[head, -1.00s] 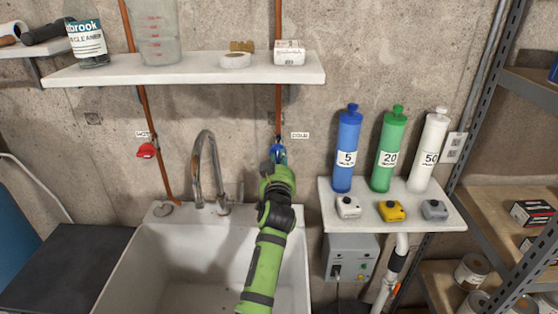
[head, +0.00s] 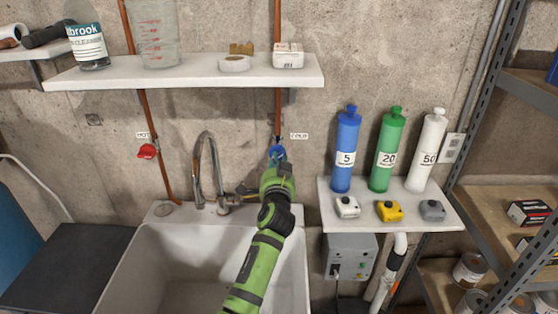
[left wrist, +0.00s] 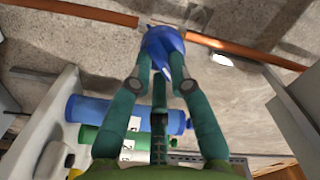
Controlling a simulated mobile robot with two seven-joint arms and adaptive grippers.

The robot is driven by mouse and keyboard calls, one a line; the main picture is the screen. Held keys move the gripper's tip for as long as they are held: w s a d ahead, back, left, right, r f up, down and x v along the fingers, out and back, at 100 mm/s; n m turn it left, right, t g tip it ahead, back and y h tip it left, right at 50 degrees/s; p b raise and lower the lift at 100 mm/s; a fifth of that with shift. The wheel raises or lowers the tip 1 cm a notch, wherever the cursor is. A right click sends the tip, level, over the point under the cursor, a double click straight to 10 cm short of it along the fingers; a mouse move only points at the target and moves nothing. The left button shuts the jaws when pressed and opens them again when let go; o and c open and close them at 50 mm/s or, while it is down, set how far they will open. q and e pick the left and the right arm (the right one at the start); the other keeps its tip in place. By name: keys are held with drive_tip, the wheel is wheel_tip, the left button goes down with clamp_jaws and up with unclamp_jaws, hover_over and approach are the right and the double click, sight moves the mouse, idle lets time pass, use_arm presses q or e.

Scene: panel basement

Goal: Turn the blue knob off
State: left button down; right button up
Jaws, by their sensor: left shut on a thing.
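The blue knob (head: 277,152) is on the copper pipe at the wall, beside the cold label (head: 299,135) and above the sink's right part. My left gripper (head: 277,164) reaches up to it from below, its fingers mostly hidden behind the green wrist. The knob's exact angle on the pipe is hard to tell. My right gripper is not in view.
A white sink (head: 205,265) with a curved faucet (head: 211,165) lies below. A red knob (head: 147,151) is on the left pipe. A shelf (head: 185,72) runs above. Blue, green and white bottles stand on a small shelf (head: 390,217) to the right.

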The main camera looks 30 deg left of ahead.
use_arm(q)
drive_tip(key=shift+a+r+m+p, duration=0.15)
drive_tip(key=shift+m+p, duration=0.5)
drive_tip(key=shift+m, duration=1.4)
drive_tip(key=shift+a+m+p, duration=0.1)
drive_tip(key=shift+m+p, duration=0.5)
drive_tip(key=shift+m, duration=1.45)
drive_tip(key=c, duration=1.1)
unclamp_jaws()
drive_tip(key=shift+c, duration=0.2)
drive_tip(key=shift+w+a+f, duration=0.1)
drive_tip(key=shift+w+f, duration=0.05)
drive_tip(key=shift+f, duration=0.05)
drive_tip(key=v, duration=1.2)
drive_tip(key=shift+f, duration=0.1)
